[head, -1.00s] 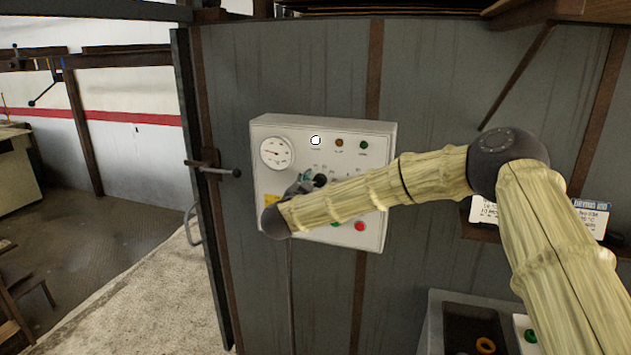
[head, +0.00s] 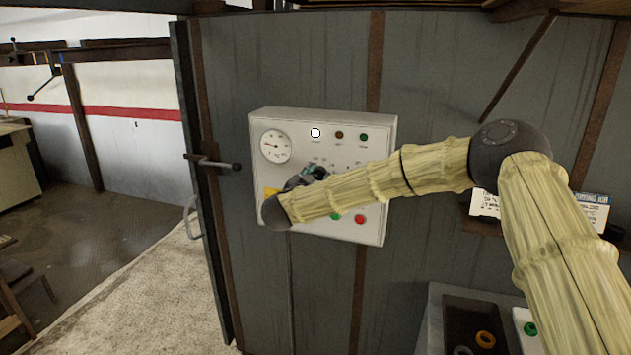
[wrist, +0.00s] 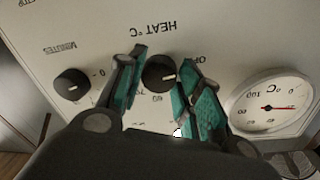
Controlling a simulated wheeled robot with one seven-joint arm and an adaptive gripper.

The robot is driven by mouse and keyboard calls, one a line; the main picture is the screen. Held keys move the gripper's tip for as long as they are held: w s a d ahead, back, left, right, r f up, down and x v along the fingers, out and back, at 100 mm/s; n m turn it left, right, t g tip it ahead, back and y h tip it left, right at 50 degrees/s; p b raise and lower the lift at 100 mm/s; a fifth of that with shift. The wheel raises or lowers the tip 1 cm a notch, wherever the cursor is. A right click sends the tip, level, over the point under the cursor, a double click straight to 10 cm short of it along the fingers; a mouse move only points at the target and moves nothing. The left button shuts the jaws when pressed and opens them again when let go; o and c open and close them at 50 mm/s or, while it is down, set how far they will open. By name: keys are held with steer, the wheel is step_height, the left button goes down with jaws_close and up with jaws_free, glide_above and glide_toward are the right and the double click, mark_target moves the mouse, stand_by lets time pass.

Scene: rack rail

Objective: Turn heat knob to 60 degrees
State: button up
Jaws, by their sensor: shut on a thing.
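The heat knob (wrist: 158,73) is a round black knob under the upside-down "HEAT °C" label in the wrist view. Its white mark points to the right in that view, on the side of the partly hidden "OFF"; a "60" shows below the knob. My gripper (wrist: 162,62) has its teal fingers on either side of the knob and is shut on it. In the head view my gripper (head: 314,174) is at the middle of the pale control panel (head: 350,118), and its fingers largely hide the knob.
A dial gauge (head: 276,146) sits at the panel's upper left, beside several round lights. A minutes knob (wrist: 71,84) is next to the heat knob. Green (head: 336,216) and red (head: 360,219) buttons are lower down. A door handle (head: 215,164) sticks out to the left.

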steer(key=m+b, duration=0.5)
steer(key=b, duration=0.3)
steer(key=m+b, duration=0.5)
steer(key=b, duration=0.4)
steer(key=shift+f+g+y, duration=0.2)
steer(key=shift+g+y, duration=0.1)
steer(key=shift+y, duration=0.1)
steer(key=m+b, duration=0.5)
steer(key=b, duration=0.3)
steer(key=shift+y, duration=0.3)
steer(key=m+b, duration=0.4)
steer(key=b, duration=0.1)
steer(key=shift+d+r+y, duration=0.1)
steer(key=shift+r+y, duration=0.05)
steer(key=shift+y, duration=0.15)
steer(key=shift+r+m+b, duration=0.15)
steer(key=shift+m+b, duration=0.75)
steer(key=shift+b, duration=0.3)
steer(key=shift+r, duration=0.1)
steer(key=o, duration=1)
steer(key=shift+o, duration=0.2)
